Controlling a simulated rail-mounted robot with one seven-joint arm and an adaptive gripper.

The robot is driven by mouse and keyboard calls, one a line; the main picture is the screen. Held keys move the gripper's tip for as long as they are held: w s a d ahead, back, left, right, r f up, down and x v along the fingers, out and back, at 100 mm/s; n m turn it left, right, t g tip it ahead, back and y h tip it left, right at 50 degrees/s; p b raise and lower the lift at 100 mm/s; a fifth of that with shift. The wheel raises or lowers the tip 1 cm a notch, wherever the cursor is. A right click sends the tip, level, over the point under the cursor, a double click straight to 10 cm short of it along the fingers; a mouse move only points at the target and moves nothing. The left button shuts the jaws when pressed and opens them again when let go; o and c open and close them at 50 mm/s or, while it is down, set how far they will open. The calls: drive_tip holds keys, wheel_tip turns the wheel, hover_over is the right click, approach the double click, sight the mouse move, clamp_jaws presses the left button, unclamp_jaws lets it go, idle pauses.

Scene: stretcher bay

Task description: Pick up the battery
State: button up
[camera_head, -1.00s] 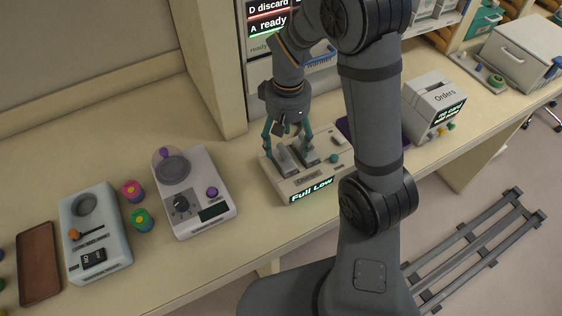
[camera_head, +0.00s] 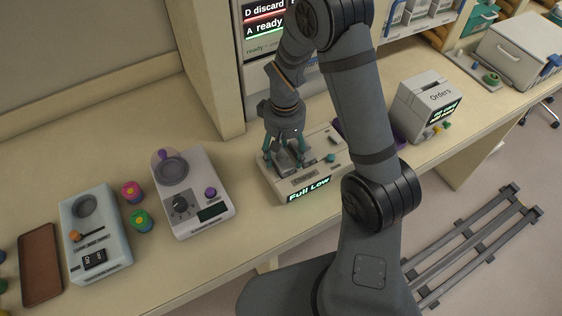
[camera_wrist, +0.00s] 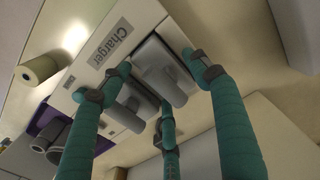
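The charger (camera_head: 333,150) stands on the bench with a lit display reading "Full Low". Two grey batteries with raised handles sit in its slots. The battery over "Full" (camera_wrist: 160,65) is between my teal fingers in the wrist view; the other battery (camera_wrist: 128,112) is beside it. My gripper (camera_head: 284,158) points down over the charger's left side, with its fingers spread around the nearer battery. A gap shows between fingers and battery in the wrist view, so it looks open. The fingertips partly hide the batteries in the head view.
An Orders box (camera_head: 427,100) stands to the right. Bare bench lies in front.

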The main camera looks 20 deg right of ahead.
drive_tip(key=c, duration=1.4)
drive_tip(key=shift+r, duration=0.1)
